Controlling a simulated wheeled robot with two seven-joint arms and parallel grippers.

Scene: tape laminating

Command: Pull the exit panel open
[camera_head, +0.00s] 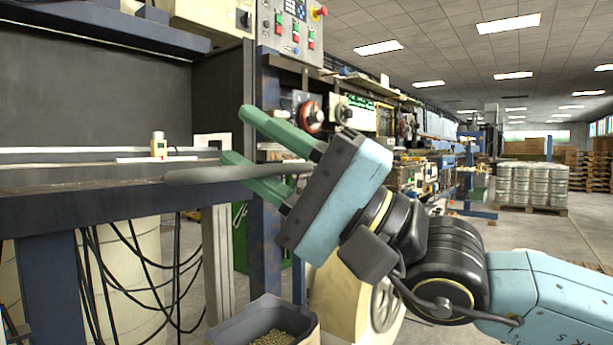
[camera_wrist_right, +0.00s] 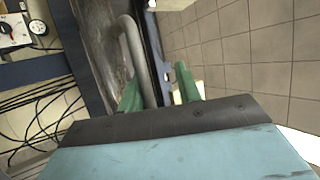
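A grey rounded bar handle (camera_head: 205,175) runs sideways at the front of a worn dark panel (camera_head: 70,178) in the head view. I take this to be the exit panel. In the right wrist view, the handle (camera_wrist_right: 139,55) bends along the dark panel surface (camera_wrist_right: 98,38). My right gripper (camera_head: 237,136) has its green fingers spread apart. The right wrist view shows the handle passing between the fingers (camera_wrist_right: 160,77), close beside the left one, with a gap to the other. Whether it touches is unclear. My left gripper is not in view.
A blue frame post (camera_head: 265,240) and hanging black cables (camera_head: 140,270) stand below the panel. A grey bin of pellets (camera_head: 262,325) is on the floor below my gripper. A control box (camera_head: 290,30) with buttons is above. Open floor lies to the right.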

